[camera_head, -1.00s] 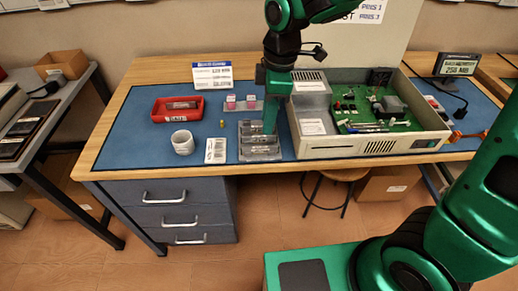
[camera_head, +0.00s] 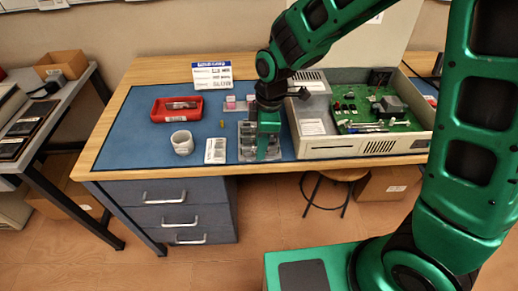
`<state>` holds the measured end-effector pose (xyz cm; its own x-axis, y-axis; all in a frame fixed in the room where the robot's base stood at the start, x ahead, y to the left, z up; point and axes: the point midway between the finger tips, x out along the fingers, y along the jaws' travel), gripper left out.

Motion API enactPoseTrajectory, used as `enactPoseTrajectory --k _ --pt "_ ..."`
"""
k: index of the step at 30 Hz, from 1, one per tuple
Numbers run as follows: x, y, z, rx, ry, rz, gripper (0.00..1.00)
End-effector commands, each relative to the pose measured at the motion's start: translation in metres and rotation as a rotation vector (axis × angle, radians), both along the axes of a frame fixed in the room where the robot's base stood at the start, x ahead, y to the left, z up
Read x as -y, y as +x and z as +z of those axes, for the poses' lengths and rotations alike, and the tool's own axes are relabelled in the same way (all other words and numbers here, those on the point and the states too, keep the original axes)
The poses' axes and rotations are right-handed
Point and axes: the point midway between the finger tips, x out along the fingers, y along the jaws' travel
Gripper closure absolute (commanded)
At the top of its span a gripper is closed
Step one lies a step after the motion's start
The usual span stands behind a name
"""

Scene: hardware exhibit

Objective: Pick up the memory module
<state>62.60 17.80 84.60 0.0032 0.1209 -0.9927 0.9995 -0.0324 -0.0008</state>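My green gripper (camera_head: 267,148) points down at a grey slotted tray (camera_head: 245,153) on the blue mat, and covers its middle and right part. Its fingers are small and partly merge with the tray, so I cannot tell whether they are open or shut, or touch anything. Greyish items lie in the tray, but they are too small and hidden to single out a memory module. A red bin (camera_head: 158,117) at the back left holds a dark flat piece (camera_head: 181,105), which I cannot identify for certain.
An open computer case (camera_head: 340,148) with a green board (camera_head: 365,118) stands just right of the gripper. A white cup (camera_head: 182,143), a white labelled card (camera_head: 215,151) and small pink-white pieces (camera_head: 231,102) sit to the left. A sign (camera_head: 212,75) stands behind.

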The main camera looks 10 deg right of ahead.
Motion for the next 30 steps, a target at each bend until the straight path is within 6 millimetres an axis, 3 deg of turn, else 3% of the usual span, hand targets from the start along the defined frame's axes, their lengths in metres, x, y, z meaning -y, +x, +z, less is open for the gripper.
enactPoseTrajectory --k 7,11,23,30 --pt "0.0 0.0 -0.002 0.0 0.0 -0.001 0.72" --pt "0.0 0.0 -0.002 0.0 0.0 -0.001 1.0" --pt "0.0 0.001 0.0 0.001 0.0 -0.001 1.0" --pt "0.001 0.001 0.02 0.004 0.001 -0.003 1.0"
